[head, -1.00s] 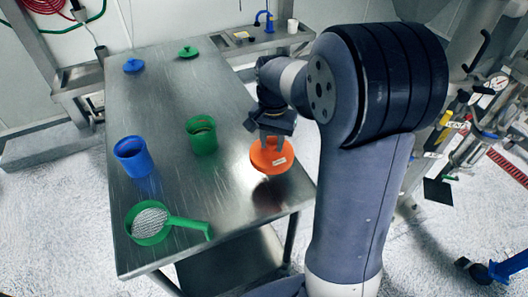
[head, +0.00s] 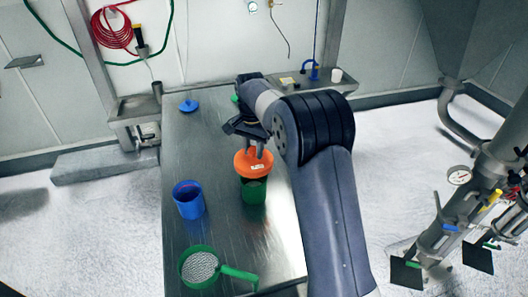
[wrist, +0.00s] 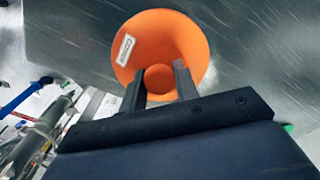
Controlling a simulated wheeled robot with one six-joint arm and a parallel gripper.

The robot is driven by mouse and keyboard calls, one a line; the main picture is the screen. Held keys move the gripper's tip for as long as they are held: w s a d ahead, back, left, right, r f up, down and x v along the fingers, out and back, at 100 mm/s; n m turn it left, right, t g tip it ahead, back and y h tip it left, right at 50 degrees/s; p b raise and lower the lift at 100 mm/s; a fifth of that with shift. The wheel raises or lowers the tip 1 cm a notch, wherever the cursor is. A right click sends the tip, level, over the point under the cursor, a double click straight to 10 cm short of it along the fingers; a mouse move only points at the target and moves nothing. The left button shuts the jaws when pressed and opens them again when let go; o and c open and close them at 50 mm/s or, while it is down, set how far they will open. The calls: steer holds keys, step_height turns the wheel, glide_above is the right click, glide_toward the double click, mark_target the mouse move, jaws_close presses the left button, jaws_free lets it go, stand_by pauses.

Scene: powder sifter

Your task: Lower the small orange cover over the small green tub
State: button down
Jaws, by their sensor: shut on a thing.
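The orange cover (head: 247,168) is a round disc with a knob and a small white label. My gripper (head: 256,151) is shut on its knob. The wrist view shows the knob between the two fingers and the cover (wrist: 185,38) filling the upper middle. The green tub (head: 254,194) stands upright on the table. The cover hangs at the tub's mouth, overlapping its far part in the head view. Part of the dark opening shows below the cover's near edge, so the cover is apart from that near rim. The tub is hidden in the wrist view.
A blue tub (head: 188,202) stands left of the green tub. A green sieve with a handle (head: 200,268) lies nearer on the metal table (head: 210,150). A blue lid (head: 188,105) lies at the far end; a bit of green shows behind my arm.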

mark_target(253, 160)
steer(key=shift+w+a+f, duration=0.1)
steer(key=shift+a+f, duration=0.05)
step_height(253, 160, down, 4)
steer(key=b, duration=0.4)
steer(key=shift+f, duration=0.1)
step_height(253, 160, down, 3)
steer(key=shift+f+b, duration=0.1)
steer(key=shift+b, duration=0.55)
steer(key=c, duration=1)
jaws_free()
step_height(253, 160, up, 11)
steer(key=shift+b, duration=0.45)
